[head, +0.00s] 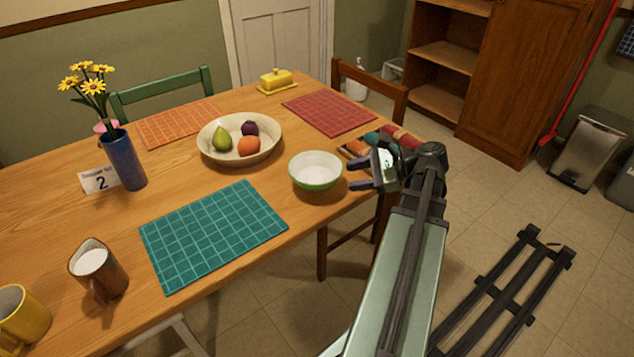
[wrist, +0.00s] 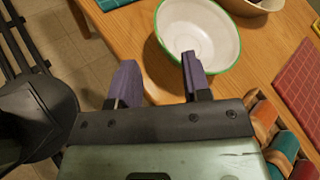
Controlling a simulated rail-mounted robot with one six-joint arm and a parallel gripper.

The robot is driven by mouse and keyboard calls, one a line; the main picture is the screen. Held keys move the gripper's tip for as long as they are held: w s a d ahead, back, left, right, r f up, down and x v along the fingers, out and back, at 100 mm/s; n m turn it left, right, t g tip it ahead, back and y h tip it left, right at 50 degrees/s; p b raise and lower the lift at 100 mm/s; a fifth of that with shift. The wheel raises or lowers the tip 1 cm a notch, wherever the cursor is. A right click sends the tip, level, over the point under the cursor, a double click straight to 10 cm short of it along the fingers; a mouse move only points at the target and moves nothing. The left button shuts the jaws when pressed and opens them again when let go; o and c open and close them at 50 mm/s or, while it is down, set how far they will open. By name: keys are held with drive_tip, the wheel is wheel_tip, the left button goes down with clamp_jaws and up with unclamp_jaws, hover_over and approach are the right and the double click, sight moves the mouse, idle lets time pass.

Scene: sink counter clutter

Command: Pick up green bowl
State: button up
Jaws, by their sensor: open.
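The green bowl (head: 316,171) stands upright on the wooden table near its right edge. It is green outside with a white inside, and looks empty. It also shows in the wrist view (wrist: 198,32) at the top, just beyond my fingers. My gripper (head: 364,175) is right of the bowl, open and empty, with its fingers pointing toward the bowl. In the wrist view my gripper (wrist: 158,82) has its two purple fingers spread apart. The right finger overlaps the bowl's near rim in the picture; I cannot tell if it touches.
A cream bowl of fruit (head: 240,150) stands left of and behind the green bowl. A red mat (head: 328,112) lies behind it, and a teal mat (head: 213,235) in front left. Rolled cloths (head: 385,140) lie at the table's right edge, close to my gripper. A chair (head: 370,88) stands behind.

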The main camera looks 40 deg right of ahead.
sight(324, 183)
drive_tip(key=x, duration=0.3)
drive_tip(key=b+x, duration=0.2)
drive_tip(key=x, duration=0.3)
drive_tip(key=shift+w+a, duration=0.1)
clamp_jaws()
